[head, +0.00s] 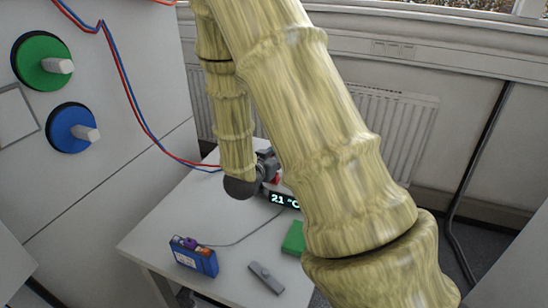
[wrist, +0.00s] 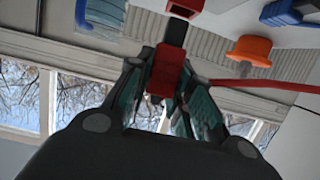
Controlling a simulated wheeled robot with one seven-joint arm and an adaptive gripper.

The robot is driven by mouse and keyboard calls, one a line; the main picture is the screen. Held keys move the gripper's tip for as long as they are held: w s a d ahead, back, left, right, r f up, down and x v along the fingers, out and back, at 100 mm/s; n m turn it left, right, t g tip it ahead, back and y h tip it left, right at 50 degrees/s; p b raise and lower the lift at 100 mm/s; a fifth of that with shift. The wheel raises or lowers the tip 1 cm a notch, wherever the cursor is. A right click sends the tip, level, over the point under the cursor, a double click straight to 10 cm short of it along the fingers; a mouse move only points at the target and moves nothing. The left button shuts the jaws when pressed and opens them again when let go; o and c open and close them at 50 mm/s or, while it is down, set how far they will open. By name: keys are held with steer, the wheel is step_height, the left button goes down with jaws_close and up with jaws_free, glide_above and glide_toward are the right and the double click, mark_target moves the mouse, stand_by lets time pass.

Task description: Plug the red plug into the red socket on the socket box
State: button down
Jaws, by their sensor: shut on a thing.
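In the wrist view, my gripper (wrist: 165,95) has its teal fingers shut on the red plug (wrist: 162,72). A black part extends from the plug toward a red piece at the top edge, which looks like the red socket (wrist: 187,6). They overlap in the picture; I cannot tell whether the plug is inserted. A red cable (wrist: 265,84) runs off to the right. In the head view, my gripper (head: 268,168) is low over the back of the white table, partly behind my arm. A small red patch shows beside it. The socket box is mostly hidden there.
On the table (head: 160,235) are a blue box (head: 193,262), a grey handheld device (head: 265,277), a green block (head: 293,238) and a display (head: 284,200). Red and blue cables hang left.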

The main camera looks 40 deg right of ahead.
steer(key=shift+f+b, duration=0.6)
steer(key=shift+f, duration=0.8)
stand_by(2.4)
steer(key=c, duration=1.2)
jaws_free()
steer(key=shift+a, duration=0.1)
steer(key=v, duration=1.1)
steer(key=shift+s+a+r, duration=0.1)
steer(key=shift+a+r, duration=0.05)
steer(key=shift+a, duration=0.2)
